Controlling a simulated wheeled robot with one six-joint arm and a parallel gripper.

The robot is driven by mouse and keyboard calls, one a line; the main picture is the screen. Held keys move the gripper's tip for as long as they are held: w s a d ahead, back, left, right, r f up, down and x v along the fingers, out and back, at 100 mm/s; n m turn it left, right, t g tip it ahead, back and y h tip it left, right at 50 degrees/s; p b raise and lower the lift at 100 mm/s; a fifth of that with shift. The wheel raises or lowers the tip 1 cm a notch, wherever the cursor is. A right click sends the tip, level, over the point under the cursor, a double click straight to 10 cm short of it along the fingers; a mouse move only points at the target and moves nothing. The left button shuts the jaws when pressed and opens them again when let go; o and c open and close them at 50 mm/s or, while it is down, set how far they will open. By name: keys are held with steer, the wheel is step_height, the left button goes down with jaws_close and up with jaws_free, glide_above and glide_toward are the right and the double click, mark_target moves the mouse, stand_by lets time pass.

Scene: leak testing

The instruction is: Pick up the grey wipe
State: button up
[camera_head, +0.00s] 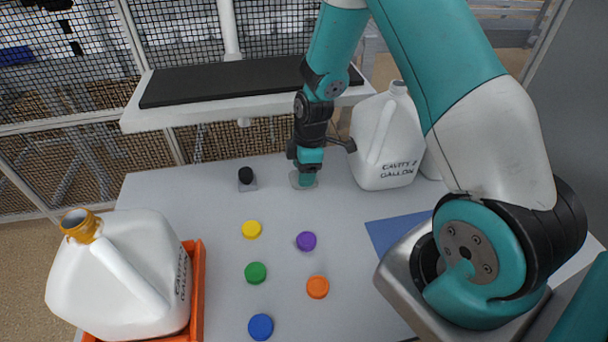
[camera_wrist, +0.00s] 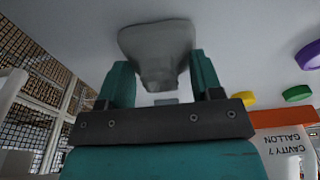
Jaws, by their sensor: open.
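The grey wipe (camera_head: 294,182) lies on the light grey table at its far middle, mostly hidden under my gripper (camera_head: 307,180) in the head view. In the wrist view the wipe (camera_wrist: 157,38) is a crumpled grey piece, wide at one end and narrower toward my gripper (camera_wrist: 162,75). The two teal fingers are apart, one on each side of the narrower part. A gap seems to show beside that part, but whether a finger touches the cloth I cannot tell. My gripper points down, low over the table.
A white jug (camera_head: 378,150) stands close to the right of my gripper. A small black-topped item (camera_head: 246,177) is to its left. Several coloured caps, including a purple cap (camera_head: 306,240), lie nearer. An orange tray (camera_head: 198,285) holds another jug (camera_head: 115,280). A blue mat (camera_head: 392,232) lies right.

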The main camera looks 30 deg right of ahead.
steer(key=shift+c, duration=0.2)
steer(key=c, duration=0.9)
steer(key=shift+r, duration=0.2)
steer(key=shift+c, duration=0.2)
step_height(320, 180, up, 20)
steer(key=b, duration=0.1)
steer(key=shift+f+b, duration=0.15)
steer(key=shift+b, duration=0.25)
steer(key=shift+o, duration=1.2)
jaws_close()
